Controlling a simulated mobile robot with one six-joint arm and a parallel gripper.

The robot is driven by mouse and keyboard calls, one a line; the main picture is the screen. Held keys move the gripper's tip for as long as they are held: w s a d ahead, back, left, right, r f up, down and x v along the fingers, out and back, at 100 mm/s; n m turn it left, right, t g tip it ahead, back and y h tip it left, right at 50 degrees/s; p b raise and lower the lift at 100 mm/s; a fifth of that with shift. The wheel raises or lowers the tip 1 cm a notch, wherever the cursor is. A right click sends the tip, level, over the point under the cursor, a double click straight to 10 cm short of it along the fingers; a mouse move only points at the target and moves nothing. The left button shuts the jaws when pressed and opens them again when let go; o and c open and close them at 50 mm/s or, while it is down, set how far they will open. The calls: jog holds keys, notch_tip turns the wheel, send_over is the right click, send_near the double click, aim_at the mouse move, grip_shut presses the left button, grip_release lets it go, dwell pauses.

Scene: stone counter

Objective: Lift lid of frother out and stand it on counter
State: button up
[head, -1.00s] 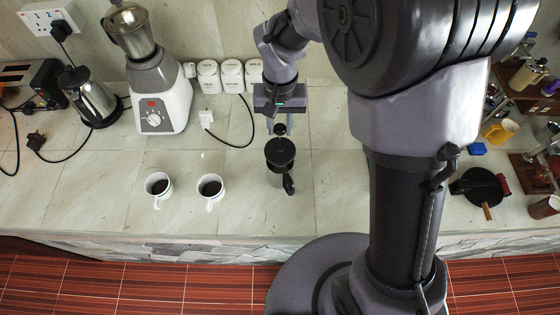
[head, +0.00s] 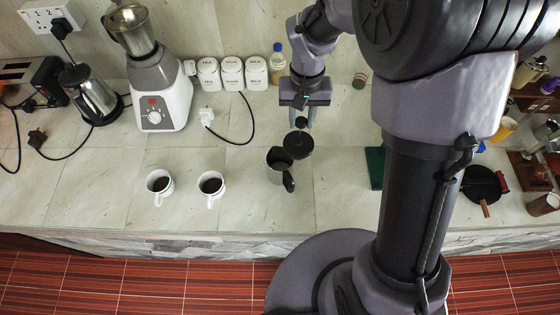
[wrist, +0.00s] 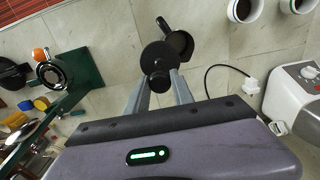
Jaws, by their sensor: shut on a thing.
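The black round lid (head: 298,145) of the frother is in my gripper (head: 302,122), which is shut on the lid's knob. The lid hangs clear of the frother's rim, up and to the right of it in the head view. The frother (head: 279,168) stands upright on the counter with its top open and its dark handle to the right. In the wrist view the lid (wrist: 158,57) sits just beyond the fingertips (wrist: 157,82) and covers part of the frother (wrist: 181,42).
Two white mugs of dark drink (head: 160,184) (head: 211,185) stand left of the frother. A blender (head: 158,100), white canisters (head: 231,73) and a bottle (head: 277,62) stand at the back. A green board (head: 375,167) is to the right. Bare counter lies around the frother.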

jog(key=w+d+p, duration=0.1)
jog(key=d, duration=0.9)
jog(key=shift+w, duration=0.3)
jog(key=shift+d+f, duration=0.1)
dwell(0.6)
notch_tip(320, 180, down, 13)
jog(key=b, duration=1)
jog(key=shift+f+b, duration=0.15)
jog(key=shift+b, duration=0.25)
jog(key=shift+f+b, duration=0.45)
jog(key=shift+f, duration=0.1)
dwell(0.4)
jog(key=o, duration=1.4)
jog(key=shift+c, duration=0.2)
jog(key=shift+r, duration=0.1)
